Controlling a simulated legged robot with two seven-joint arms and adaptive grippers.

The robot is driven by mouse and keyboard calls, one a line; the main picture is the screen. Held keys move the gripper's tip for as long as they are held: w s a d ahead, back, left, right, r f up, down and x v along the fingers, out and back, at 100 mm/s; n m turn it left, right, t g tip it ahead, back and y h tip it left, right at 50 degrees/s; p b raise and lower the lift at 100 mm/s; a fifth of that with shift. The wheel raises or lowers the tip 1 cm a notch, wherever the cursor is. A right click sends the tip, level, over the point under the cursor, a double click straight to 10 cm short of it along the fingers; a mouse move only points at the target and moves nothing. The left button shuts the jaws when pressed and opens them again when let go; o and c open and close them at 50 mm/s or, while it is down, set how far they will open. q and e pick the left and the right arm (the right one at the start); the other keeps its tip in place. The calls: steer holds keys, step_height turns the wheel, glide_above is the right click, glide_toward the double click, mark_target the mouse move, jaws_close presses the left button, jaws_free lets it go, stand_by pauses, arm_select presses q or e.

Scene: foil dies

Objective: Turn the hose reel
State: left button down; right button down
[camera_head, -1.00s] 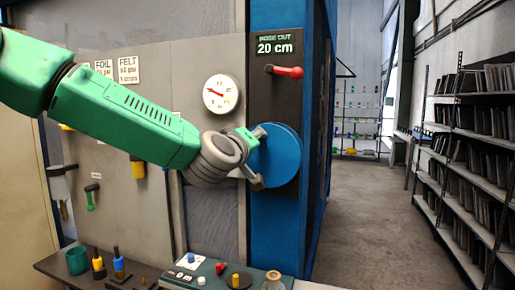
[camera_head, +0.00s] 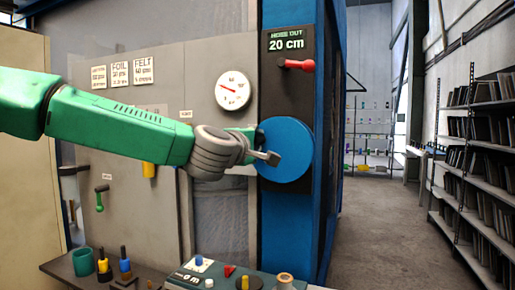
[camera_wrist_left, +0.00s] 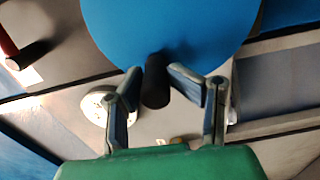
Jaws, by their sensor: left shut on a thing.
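The hose reel (camera_head: 291,150) is a round blue disc on a dark panel of the blue cabinet post. It also fills the top of the left wrist view (camera_wrist_left: 185,28). A short black handle (camera_wrist_left: 156,82) stands out from the disc near its rim. My left gripper (camera_head: 264,147) is at the left part of the disc in the head view. My right gripper is not in view.
A "HOSE OUT 20 cm" display (camera_head: 286,44) and a red lever (camera_head: 298,64) are above the reel. A white dial gauge (camera_head: 233,91) is left of it. A bench with a control box (camera_head: 215,272) is below. Shelves (camera_head: 485,150) stand at the right beyond open floor.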

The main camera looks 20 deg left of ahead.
arm_select(q)
steer(key=shift+w+a+f+n+b, duration=0.15)
steer(key=shift+a+n+b, duration=0.2)
steer(key=shift+n+b, duration=0.4)
steer(key=shift+n, duration=0.25)
